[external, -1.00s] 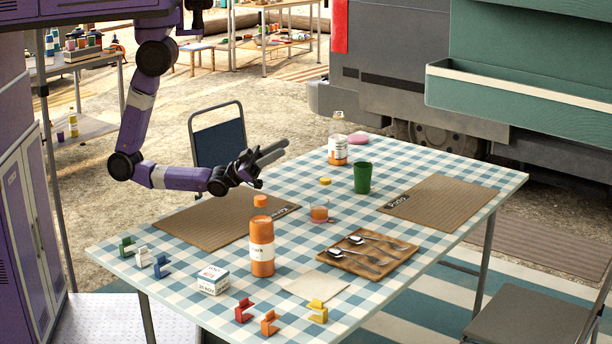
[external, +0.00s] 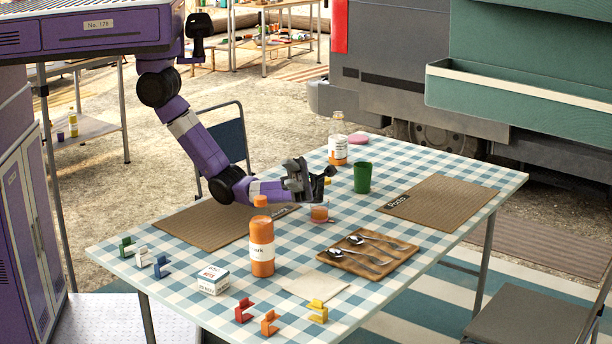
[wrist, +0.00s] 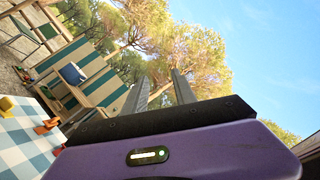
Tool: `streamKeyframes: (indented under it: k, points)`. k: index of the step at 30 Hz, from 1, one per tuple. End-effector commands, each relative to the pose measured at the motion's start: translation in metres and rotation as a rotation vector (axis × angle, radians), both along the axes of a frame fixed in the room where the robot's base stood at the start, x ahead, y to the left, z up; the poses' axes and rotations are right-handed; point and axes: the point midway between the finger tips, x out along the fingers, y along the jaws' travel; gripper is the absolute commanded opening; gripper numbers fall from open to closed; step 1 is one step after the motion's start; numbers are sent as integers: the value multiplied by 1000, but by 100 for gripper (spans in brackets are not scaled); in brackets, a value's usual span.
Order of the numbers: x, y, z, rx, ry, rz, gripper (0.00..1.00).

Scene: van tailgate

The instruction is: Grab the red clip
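The red clip (external: 243,311) stands on the checked tablecloth near the table's front edge, left of an orange clip (external: 269,323) and a yellow clip (external: 318,311). My gripper (external: 320,175) is in the air over the middle of the table, well behind and to the right of the red clip. In the wrist view, the two fingers of my gripper (wrist: 160,82) stand apart with nothing between them.
An orange bottle (external: 262,247) and a small white box (external: 213,280) stand behind the red clip. Green, white and blue clips are at the left corner. A cutlery tray (external: 397,262), a glass (external: 319,213) and a green cup (external: 362,178) stand to the right.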

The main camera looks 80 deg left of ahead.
Motion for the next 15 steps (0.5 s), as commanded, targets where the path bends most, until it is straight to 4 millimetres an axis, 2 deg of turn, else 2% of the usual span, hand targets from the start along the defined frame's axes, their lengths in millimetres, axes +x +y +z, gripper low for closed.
streamKeyframes:
  k: [1, 6, 12, 15]
  points:
    - [-6, -18, -16, 23, -91, -8, 33]
    - [-30, -72, -60, 83, -465, -27, 33]
    - [-50, -117, -123, 106, -958, -84, 33]
    - [-60, -131, -154, 81, -1187, -135, 33]
